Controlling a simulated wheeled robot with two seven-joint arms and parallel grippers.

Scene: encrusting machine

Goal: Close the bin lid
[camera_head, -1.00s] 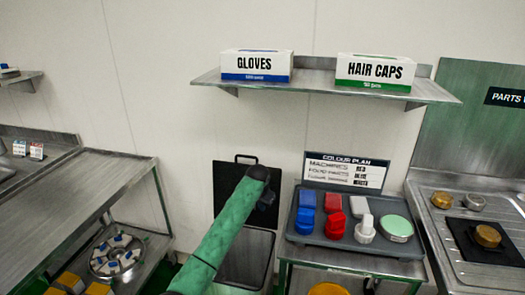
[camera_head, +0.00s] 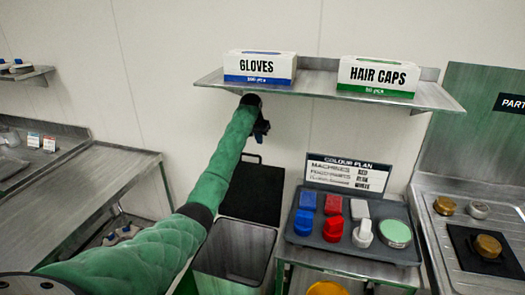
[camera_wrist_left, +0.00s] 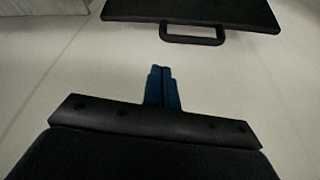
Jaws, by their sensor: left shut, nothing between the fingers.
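The bin (camera_head: 264,240) stands on the floor left of the colour-plan table, with its top open. Its dark lid (camera_head: 258,192) stands upright at the back against the wall, handle (camera_head: 251,156) at the top. In the left wrist view, the lid (camera_wrist_left: 190,9) crosses the top, with its handle (camera_wrist_left: 192,38) on the near edge. My left gripper (camera_head: 263,130) is above the lid handle, below the wall shelf. It is shut and empty, and its fingers (camera_wrist_left: 162,72) are apart from the handle. My left arm covers part of the bin's left side. My right gripper is not in view.
The wall shelf (camera_head: 318,90) with the gloves box (camera_head: 259,67) and hair caps box (camera_head: 376,76) is close above my left gripper. The table's tray (camera_head: 340,248) holds red, blue and white items. A metal bench (camera_head: 85,200) stands left.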

